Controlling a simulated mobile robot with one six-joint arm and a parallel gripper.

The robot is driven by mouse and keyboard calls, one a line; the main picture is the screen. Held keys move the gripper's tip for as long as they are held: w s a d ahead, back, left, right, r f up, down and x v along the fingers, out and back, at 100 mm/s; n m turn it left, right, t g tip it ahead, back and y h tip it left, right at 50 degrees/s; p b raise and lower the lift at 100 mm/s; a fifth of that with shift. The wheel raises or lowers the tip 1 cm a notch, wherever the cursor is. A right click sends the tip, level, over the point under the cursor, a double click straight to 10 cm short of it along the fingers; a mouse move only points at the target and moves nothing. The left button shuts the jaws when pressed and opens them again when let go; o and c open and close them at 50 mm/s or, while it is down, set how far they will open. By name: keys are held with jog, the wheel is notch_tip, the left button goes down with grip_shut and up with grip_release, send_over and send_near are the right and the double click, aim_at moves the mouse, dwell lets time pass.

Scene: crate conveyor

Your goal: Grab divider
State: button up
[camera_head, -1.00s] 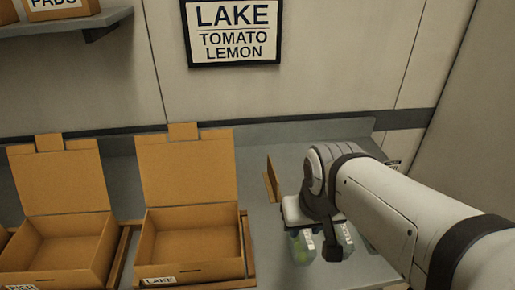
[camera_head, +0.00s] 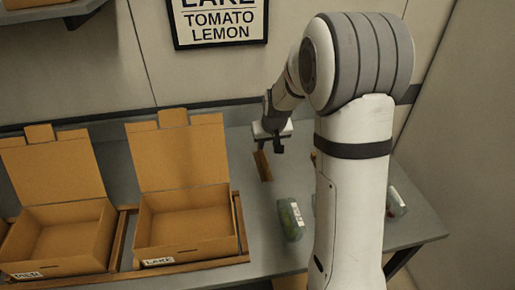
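The divider (camera_head: 263,166) is a thin brown cardboard-like piece on the grey table, right of the crate labelled LAKE. My gripper (camera_head: 272,145) is right above the divider's top end, pointing down. The fingers are small and dark in this view. I cannot tell whether they touch the divider or how far apart they are.
The open LAKE crate (camera_head: 187,249) sits in a wooden frame, with another open crate (camera_head: 60,255) to its left. Clear packages, one greenish (camera_head: 291,219) and one at the right (camera_head: 396,202), lie on the table (camera_head: 415,225). My arm hides part of the table. A sign (camera_head: 219,22) hangs on the wall.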

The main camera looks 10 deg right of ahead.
notch_tip(320, 180, down, 3)
jog(key=w, duration=0.3)
jog(key=p, duration=0.3)
send_over(262, 165)
jog(key=shift+w+d+f, duration=0.1)
jog(key=shift+f, duration=1.6)
jog(key=shift+w+d+f, duration=0.1)
jog(key=shift+f, duration=1.6)
grip_shut()
